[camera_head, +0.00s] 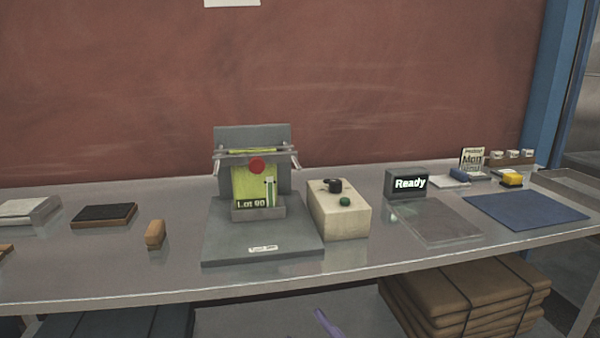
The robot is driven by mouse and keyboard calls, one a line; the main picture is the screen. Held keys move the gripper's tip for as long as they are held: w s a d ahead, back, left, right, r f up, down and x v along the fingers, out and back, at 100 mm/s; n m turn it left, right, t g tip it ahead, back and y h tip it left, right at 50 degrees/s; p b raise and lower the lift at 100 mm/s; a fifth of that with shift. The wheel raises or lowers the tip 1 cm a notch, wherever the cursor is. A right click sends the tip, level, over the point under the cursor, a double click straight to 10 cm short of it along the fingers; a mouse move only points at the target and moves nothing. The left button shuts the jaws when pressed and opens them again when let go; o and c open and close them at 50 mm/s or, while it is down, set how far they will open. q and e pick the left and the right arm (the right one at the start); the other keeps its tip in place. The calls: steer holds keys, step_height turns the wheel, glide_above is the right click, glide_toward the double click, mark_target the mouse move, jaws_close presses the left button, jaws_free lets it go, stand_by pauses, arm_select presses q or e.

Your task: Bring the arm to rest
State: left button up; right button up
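Neither of my grippers and no clear part of either arm shows in the head view. A small purple piece (327,323) shows at the bottom edge, below the table front; I cannot tell what it is. The powder filler stand (262,244) has a grey base and back plate.
The metal table (120,277) also holds a dark pad (103,215), a tan block (155,234), a clear grey plate (437,222) and a blue mat (525,210). Small items and a rack of jars (511,158) stand at the back right. Brown sacks (468,295) lie below.

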steer(key=s+d+f+m+g+h, duration=0.2)
steer(key=s+d+f+m+h, duration=0.15)
steer(key=f, duration=0.55)
steer(key=s+d+f+m+g+h, duration=0.1)
steer(key=s+d+f+m+h, duration=0.3)
steer(key=f, duration=0.4)
steer(key=s+d+f+m+g+h, duration=0.1)
steer(key=s+d+f+m+g, duration=0.1)
steer(key=s+f, duration=0.4)
steer(key=s+d+f+m+g, duration=0.3)
steer(key=s+d+f, duration=0.2)
steer(key=s, duration=0.3)
steer(key=shift+s+f+g+h, duration=0.2)
steer(key=shift+f+g+h, duration=0.15)
steer(key=shift+f, duration=0.1)
steer(key=shift+m, duration=0.25)
steer(key=shift+c, duration=0.2)
